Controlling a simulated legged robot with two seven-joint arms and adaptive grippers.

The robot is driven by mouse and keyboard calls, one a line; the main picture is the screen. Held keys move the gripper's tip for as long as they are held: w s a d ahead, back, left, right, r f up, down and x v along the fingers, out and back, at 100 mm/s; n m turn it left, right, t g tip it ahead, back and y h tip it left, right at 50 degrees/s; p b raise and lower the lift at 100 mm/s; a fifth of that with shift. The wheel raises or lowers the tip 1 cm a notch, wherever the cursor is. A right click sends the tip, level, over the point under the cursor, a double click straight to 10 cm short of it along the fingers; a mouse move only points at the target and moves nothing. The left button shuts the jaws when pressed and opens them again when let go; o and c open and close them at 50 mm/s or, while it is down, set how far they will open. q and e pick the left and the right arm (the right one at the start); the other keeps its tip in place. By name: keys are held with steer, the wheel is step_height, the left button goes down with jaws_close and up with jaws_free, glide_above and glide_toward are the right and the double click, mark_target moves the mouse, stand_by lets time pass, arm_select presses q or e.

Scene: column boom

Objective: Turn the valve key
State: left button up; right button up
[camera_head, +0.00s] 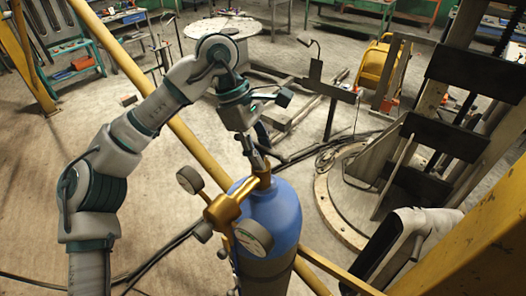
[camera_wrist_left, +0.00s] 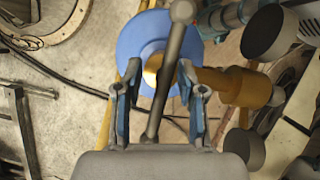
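A blue gas cylinder (camera_head: 280,212) stands upright with a brass valve and regulator (camera_head: 222,212) at its top. Two round gauges sit on the regulator, one at the left (camera_head: 190,180) and one at the front (camera_head: 253,237). My left gripper (camera_head: 257,158) points down just above the brass valve. In the left wrist view, the valve key (camera_wrist_left: 168,80) is a grey bar with a ball end, crossing over the blue cylinder top (camera_wrist_left: 140,40). The open left fingers (camera_wrist_left: 160,92) stand either side of the bar, with gaps. My right gripper is not in view.
Yellow rails (camera_head: 158,103) run past the cylinder, and a thick yellow beam (camera_head: 480,240) fills the lower right. Cables (camera_head: 165,250) lie on the floor. A dark stand (camera_head: 335,100) and a yellow reel (camera_head: 378,68) stand behind. The floor at left is mostly clear.

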arm_select(q)
steer(key=shift+a, duration=0.35)
steer(key=shift+c, duration=1.2)
steer(key=shift+s, duration=0.1)
steer(key=c, duration=0.4)
steer(key=shift+d, duration=0.2)
jaws_close()
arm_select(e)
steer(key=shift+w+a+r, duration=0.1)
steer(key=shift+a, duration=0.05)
arm_select(q)
steer(key=shift+n, duration=0.3)
